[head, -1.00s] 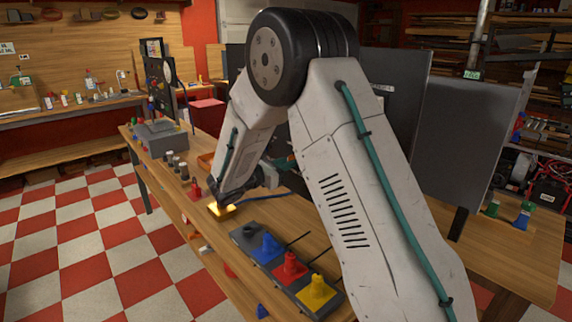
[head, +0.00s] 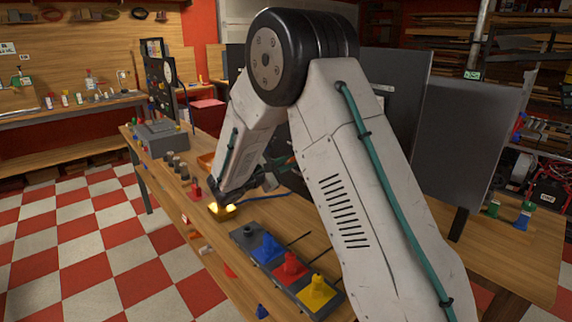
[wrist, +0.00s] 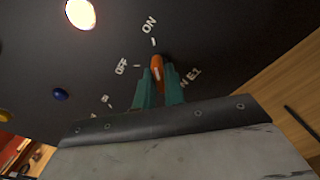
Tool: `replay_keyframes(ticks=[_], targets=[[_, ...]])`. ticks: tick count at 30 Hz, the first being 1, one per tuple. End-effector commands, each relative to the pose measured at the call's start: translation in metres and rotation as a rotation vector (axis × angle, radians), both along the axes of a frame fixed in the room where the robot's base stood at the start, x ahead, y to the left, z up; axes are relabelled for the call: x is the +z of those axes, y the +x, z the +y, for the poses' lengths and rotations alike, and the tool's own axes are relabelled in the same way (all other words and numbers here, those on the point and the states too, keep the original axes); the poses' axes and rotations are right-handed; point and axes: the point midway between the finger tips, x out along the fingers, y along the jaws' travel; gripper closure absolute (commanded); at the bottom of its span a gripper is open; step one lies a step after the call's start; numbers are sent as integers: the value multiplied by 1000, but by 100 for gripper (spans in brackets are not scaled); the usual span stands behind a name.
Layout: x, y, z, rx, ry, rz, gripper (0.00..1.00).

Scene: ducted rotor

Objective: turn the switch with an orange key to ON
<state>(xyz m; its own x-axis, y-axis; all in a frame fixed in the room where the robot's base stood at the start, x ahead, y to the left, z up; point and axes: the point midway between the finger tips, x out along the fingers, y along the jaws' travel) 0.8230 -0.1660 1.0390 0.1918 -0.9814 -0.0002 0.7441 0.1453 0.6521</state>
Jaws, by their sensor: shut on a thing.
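In the wrist view, my gripper (wrist: 160,84) has its teal fingers closed on both sides of an orange key (wrist: 157,70). The key is in a switch on a dark panel (wrist: 225,30). The OFF label (wrist: 122,66) is to the left of the key and the ON label (wrist: 149,26) is above it. The visible end of the key points up, roughly toward the tick under ON. The lower part of the key and part of a label at right are hidden by the fingers. In the head view, my arm hides the key.
In the wrist view, a lit round lamp (wrist: 80,13) and a blue button (wrist: 60,94) are on the panel.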

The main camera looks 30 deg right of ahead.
Motion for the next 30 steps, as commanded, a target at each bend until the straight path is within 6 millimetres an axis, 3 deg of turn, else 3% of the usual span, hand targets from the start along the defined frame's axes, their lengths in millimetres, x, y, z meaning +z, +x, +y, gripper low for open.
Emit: replay_keyframes(ticks=[11, 12, 13, 14, 23, 30], targets=[[-1, -1, 1, 0, 2, -2, 100], [-1, -1, 1, 0, 2, -2, 78], [-1, -1, 1, 0, 2, -2, 69], [-1, -1, 1, -1, 1, -2, 67], [0, -1, 2, -1, 1, -2, 67], [0, -7, 36, 3, 2, -3, 67]])
